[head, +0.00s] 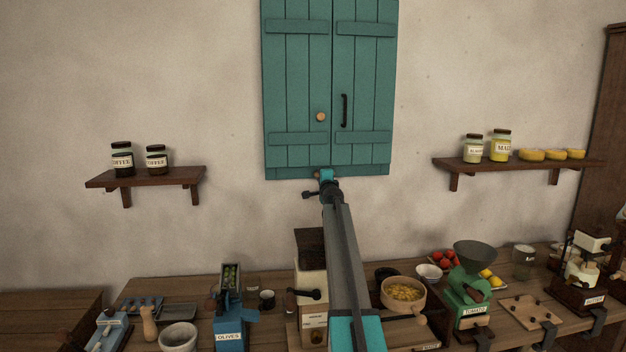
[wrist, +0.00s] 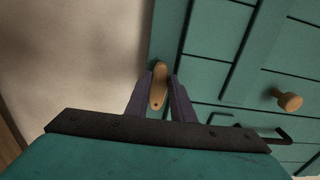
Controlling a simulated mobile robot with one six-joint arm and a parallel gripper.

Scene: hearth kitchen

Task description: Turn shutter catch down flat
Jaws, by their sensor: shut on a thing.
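The teal shutter (head: 297,80) hangs closed on the wall, with a round wooden knob (head: 320,117) and a dark bar handle (head: 344,110). My gripper (head: 325,176) is at its bottom edge and hides most of the catch in the head view. In the wrist view the catch (wrist: 159,84) is a small, long, rounded piece of pale wood with a dark dot near its close end. It sits at the shutter's edge and lies roughly along that edge. My gripper (wrist: 159,98) is shut on it, one dark finger on each side. The knob also shows there (wrist: 288,100).
Wall shelves with jars stand left (head: 146,177) and right (head: 515,163) of the shutter. Below, the wooden counter (head: 530,310) is crowded with an olive machine (head: 229,310), a green tomato mill (head: 471,290) and a bowl (head: 403,292). The wall around the shutter is clear.

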